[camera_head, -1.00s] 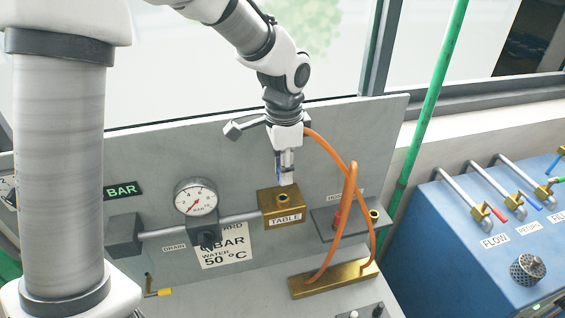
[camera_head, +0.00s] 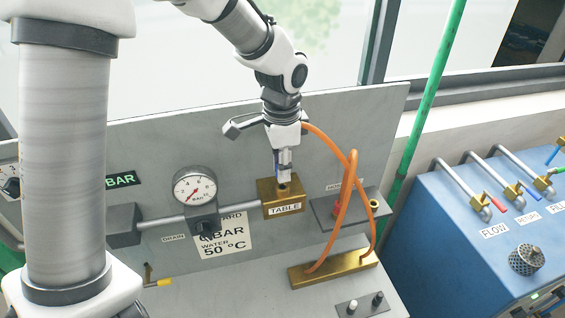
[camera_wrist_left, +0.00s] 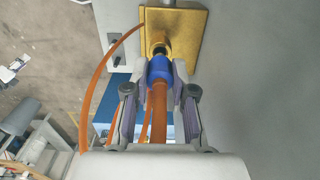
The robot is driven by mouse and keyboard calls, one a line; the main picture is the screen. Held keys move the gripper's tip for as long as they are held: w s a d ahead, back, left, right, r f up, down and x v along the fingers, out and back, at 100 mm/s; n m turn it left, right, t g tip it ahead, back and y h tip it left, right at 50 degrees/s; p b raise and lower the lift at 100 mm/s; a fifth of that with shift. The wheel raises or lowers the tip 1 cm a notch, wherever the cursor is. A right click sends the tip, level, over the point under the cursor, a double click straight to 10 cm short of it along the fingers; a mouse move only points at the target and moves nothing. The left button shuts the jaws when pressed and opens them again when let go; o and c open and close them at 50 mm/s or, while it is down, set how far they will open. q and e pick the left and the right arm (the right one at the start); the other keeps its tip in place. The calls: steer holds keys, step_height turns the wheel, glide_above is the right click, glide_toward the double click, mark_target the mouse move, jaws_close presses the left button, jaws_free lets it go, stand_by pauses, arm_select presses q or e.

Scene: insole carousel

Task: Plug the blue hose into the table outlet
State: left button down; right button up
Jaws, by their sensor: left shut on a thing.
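My left gripper (camera_head: 284,174) is shut on the blue collar (camera_wrist_left: 160,69) at the end of an orange hose (camera_wrist_left: 156,110). It points down, just above the brass block labelled TABLE (camera_head: 283,197), with the hose end lined up over the block's top opening. In the left wrist view the collar sits between the fingers, and its front end meets or nearly meets the brass fitting on the block (camera_wrist_left: 191,40). I cannot tell whether it has entered. The hose loops from behind the gripper (camera_head: 347,195) to a brass bar. My right gripper is not in view.
A pressure gauge (camera_head: 194,188) and pipe stand left of the block. A grey shelf (camera_head: 326,214) with a brass socket (camera_head: 374,204) is to its right, and the brass bar (camera_head: 333,270) lies lower.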

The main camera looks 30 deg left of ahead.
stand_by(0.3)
arm_select(q)
steer(key=shift+w+p, duration=0.1)
steer(key=shift+p, duration=0.25)
stand_by(0.7)
steer(key=shift+p, duration=0.4)
steer(key=shift+f+b, duration=0.55)
steer(key=shift+f, duration=0.9)
steer(key=c, duration=0.9)
jaws_free()
